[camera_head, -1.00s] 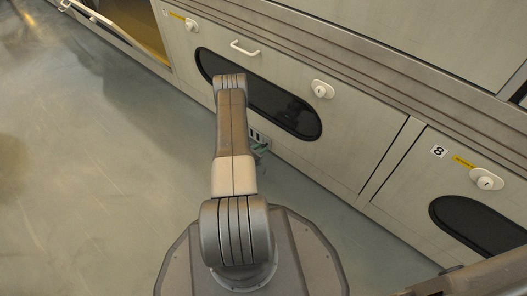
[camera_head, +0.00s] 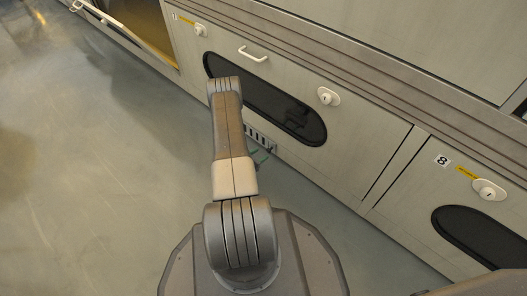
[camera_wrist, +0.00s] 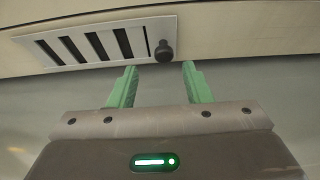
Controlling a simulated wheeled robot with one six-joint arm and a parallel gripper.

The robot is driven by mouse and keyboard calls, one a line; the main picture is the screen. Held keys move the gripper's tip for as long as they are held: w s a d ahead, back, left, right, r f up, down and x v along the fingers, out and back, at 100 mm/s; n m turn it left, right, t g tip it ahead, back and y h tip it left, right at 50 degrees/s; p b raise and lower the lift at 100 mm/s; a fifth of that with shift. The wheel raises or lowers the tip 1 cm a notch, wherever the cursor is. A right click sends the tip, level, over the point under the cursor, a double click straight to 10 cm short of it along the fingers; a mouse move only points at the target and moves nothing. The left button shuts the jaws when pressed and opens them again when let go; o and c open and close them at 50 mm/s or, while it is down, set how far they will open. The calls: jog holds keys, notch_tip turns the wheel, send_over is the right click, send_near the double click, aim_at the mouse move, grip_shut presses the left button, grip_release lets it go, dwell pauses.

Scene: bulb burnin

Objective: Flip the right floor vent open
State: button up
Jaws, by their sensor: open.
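The floor vent (camera_wrist: 95,42) is a white plate with dark slots, set low in the cabinet face in the wrist view. Its slots look dark and uncovered, and a dark round knob (camera_wrist: 164,50) stands at its right end. In the head view, part of the vent (camera_head: 262,138) shows low on the cabinet, partly behind my arm. My gripper (camera_wrist: 160,68) is open, with its two green fingers apart and empty. The knob lies just beyond the fingertips, in line with the gap between them. Whether the fingers touch anything cannot be told.
A cabinet door (camera_head: 350,140) with a dark oval window (camera_head: 262,98), a white handle (camera_head: 253,54) and a white lock (camera_head: 328,97) rises above the vent. A door marked 8 (camera_head: 442,160) is to the right. The floor (camera_head: 90,190) at left is clear.

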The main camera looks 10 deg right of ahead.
aim_at(269, 152)
jog(key=p+v, duration=0.2)
jog(key=v, duration=0.7)
jog(key=shift+s+a+p, duration=0.15)
jog(key=shift+a+p, duration=0.1)
jog(key=shift+p, duration=0.1)
jog(key=shift+d, duration=0.15)
jog(key=b+x, duration=0.1)
jog(key=x, duration=0.3)
jog(key=b+x, duration=0.2)
jog(key=x, duration=0.3)
jog(key=b+x, duration=0.2)
jog(key=x, duration=0.2)
jog(key=shift+s+d, duration=0.15)
jog(key=shift+d, duration=0.35)
jog(key=shift+s+d, duration=0.2)
jog(key=shift+s, duration=0.1)
